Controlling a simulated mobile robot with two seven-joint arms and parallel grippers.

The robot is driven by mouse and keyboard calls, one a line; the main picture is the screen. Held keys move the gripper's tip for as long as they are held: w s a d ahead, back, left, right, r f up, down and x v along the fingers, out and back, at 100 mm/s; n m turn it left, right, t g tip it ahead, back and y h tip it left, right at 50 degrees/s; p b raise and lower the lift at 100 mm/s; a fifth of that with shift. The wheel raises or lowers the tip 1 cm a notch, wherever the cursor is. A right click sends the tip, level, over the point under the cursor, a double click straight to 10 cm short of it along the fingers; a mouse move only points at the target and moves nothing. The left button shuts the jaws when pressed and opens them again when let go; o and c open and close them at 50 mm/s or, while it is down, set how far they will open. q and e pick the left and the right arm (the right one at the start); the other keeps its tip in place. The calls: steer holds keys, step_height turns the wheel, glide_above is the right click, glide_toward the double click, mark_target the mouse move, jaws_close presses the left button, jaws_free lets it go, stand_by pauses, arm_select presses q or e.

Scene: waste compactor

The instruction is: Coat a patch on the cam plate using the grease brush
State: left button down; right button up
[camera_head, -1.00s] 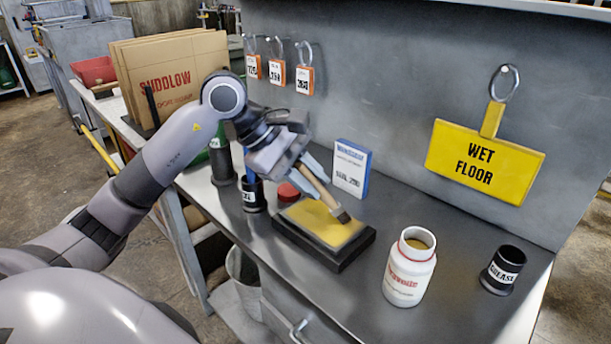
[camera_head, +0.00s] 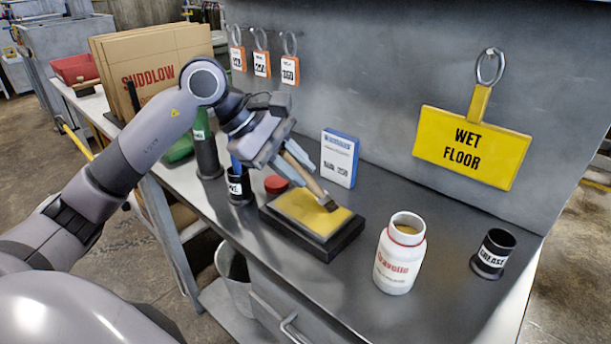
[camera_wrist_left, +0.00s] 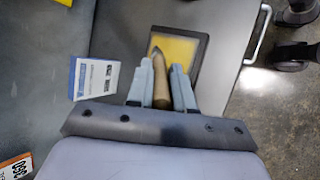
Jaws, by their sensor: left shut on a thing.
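My left gripper (camera_head: 285,150) is shut on the wooden handle of the grease brush (camera_head: 312,183), which tilts down to the right. The brush also shows between the fingers in the left wrist view (camera_wrist_left: 160,90). Its dark bristle end is over the right part of the cam plate's (camera_head: 309,238) yellow top face; I cannot tell for sure whether it touches. The plate is a dark block with a yellow face, and it also shows in the left wrist view (camera_wrist_left: 197,65). A black cup labelled grease (camera_head: 492,255) stands at the right of the bench. My right gripper is not in view.
A white open jar (camera_head: 400,255) stands right of the plate. A blue-white box (camera_head: 339,158) stands behind it. A red lid (camera_head: 276,184) and a dark labelled cup (camera_head: 239,188) are at its left. A yellow wet floor sign (camera_head: 472,147) hangs on the panel.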

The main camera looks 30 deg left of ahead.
arm_select(q)
steer(key=shift+a, duration=0.45)
steer(key=shift+r+p, duration=2.1)
steer(key=shift+r, duration=0.9)
steer(key=shift+r+p, duration=1.15)
steer(key=shift+r, duration=0.4)
steer(key=shift+f, duration=0.1)
